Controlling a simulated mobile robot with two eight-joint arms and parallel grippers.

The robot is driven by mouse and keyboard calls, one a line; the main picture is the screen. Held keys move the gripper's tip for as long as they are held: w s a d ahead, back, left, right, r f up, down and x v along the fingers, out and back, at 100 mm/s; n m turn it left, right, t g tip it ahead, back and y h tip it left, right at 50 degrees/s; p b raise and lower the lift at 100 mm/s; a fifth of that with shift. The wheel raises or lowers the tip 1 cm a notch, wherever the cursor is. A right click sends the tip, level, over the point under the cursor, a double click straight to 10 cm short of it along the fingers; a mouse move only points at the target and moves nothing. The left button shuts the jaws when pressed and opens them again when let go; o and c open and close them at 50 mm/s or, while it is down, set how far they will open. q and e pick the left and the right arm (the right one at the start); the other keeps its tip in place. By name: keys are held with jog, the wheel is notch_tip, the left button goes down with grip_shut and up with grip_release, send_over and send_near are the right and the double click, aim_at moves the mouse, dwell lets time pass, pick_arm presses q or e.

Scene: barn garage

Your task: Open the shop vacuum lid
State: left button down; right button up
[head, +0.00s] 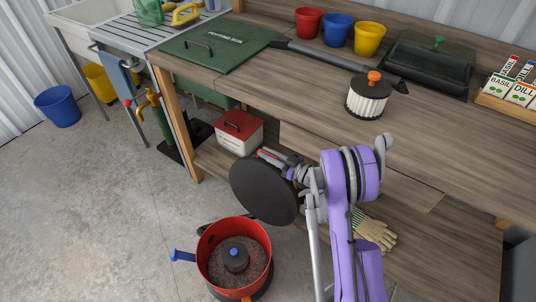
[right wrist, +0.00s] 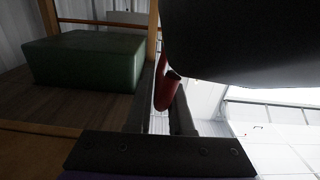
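The shop vacuum (head: 203,262) is an open red drum on the floor with a blue port on its left side. A dark filter with a blue knob (head: 234,252) shows inside. Its round black lid (head: 262,192) stands steeply tilted above the drum's back right rim. My right gripper (head: 272,157) is at the lid's upper edge. In the right wrist view the lid's dark face (right wrist: 250,45) fills the upper right, and a red handle-like part (right wrist: 165,90) shows by the fingers. Whether the fingers grip it is unclear. My left gripper is out of view.
The wooden workbench (head: 330,95) stands behind, with pots, a white canister (head: 367,97) and a black tray on top. A red and white box (head: 238,133) and gloves (head: 374,231) lie on its lower shelf.

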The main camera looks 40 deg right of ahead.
grip_shut()
dwell(1.0)
